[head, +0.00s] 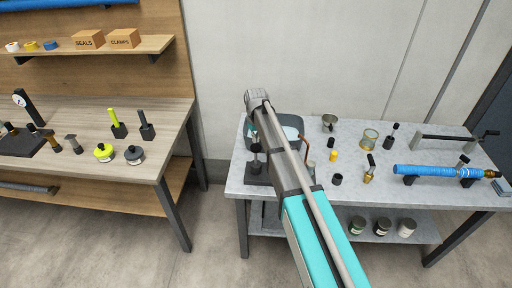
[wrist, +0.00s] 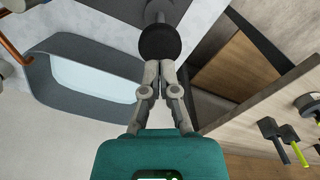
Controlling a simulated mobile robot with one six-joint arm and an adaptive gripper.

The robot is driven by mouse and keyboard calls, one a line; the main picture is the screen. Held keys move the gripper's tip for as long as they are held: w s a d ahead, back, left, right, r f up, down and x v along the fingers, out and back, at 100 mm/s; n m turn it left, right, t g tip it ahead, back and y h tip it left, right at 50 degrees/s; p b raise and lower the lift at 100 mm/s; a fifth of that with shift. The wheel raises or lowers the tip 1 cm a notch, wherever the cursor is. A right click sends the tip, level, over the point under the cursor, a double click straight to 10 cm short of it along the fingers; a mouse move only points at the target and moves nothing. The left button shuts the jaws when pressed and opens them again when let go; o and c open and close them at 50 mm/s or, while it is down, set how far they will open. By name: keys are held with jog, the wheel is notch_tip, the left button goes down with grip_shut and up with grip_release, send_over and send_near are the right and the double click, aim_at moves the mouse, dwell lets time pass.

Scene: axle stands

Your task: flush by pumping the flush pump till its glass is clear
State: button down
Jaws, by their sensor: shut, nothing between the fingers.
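The flush pump seems to be the dark-based device (head: 258,174) at the left end of the grey bench, partly hidden behind my arm in the head view. In the wrist view a round black knob (wrist: 160,42) on a grey rod shows just past my fingertips. My gripper (wrist: 158,68) is shut and empty, its tips at the knob's near edge; I cannot tell if they touch it.
A dark-rimmed basin (wrist: 45,82) with a pale inside and a copper pipe (head: 308,148) are close to the pump. A glass jar (head: 370,138), several small fittings and a blue tube (head: 438,171) occupy the grey bench (head: 340,200). A wooden workbench (head: 150,170) stands left, across a gap.

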aim_at(256, 146)
jog(key=shift+f+b, duration=3.1)
jog(key=shift+f, duration=0.2)
jog(key=shift+f+b, duration=0.25)
jog(key=shift+b, duration=0.15)
jog(key=shift+r, duration=0.2)
notch_tip(256, 146, up, 4)
jog(key=p, duration=0.4)
notch_tip(256, 146, up, 7)
jog(key=p, duration=0.7)
